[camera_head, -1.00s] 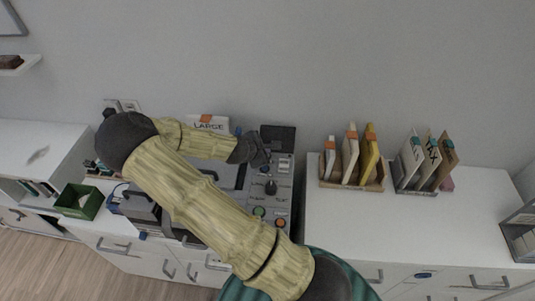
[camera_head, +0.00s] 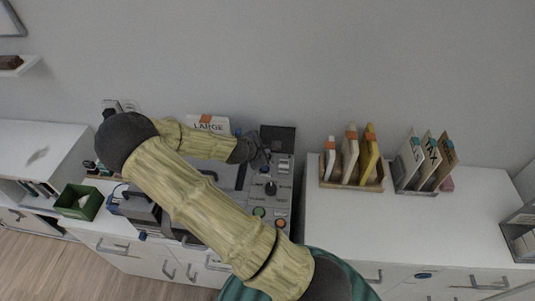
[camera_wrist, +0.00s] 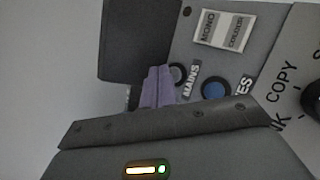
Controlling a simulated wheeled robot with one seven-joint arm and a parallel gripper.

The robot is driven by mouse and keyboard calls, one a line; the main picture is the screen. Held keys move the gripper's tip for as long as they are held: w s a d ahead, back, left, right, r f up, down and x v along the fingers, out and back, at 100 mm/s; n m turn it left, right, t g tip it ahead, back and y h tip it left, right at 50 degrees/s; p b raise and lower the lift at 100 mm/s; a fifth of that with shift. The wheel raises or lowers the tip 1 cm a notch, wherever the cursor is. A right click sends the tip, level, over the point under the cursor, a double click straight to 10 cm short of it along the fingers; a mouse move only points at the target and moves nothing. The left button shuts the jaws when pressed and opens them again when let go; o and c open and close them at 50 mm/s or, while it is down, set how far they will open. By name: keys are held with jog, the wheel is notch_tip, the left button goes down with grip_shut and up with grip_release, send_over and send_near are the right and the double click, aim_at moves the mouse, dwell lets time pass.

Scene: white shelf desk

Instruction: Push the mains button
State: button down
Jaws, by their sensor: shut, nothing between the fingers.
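My gripper's purple-grey fingers (camera_wrist: 158,82) are shut and empty, just left of the button. The fingertips partly overlap its left edge in the picture; I cannot tell whether they touch it. In the head view my gripper (camera_head: 262,158) is over the upper part of the machine's panel (camera_head: 284,180), and the mains button cannot be made out there.
A blue button (camera_wrist: 215,90) sits right of the MAINS label. Lower on the panel are a black knob (camera_head: 271,188), a green button (camera_head: 259,211) and an orange button (camera_head: 280,223). A dark upright plate (camera_wrist: 139,40) stands behind the fingers. Card holders (camera_head: 352,187) stand on the right desk.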

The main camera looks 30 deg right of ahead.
jog(key=shift+s+a, duration=0.1)
dwell(0.3)
jog(key=shift+d+f, duration=0.2)
jog(key=shift+f, duration=0.2)
jog(key=shift+r, duration=0.1)
jog(key=shift+a+r+p, duration=0.15)
jog(key=shift+r+p, duration=0.15)
jog(key=shift+r, duration=0.05)
dwell(0.4)
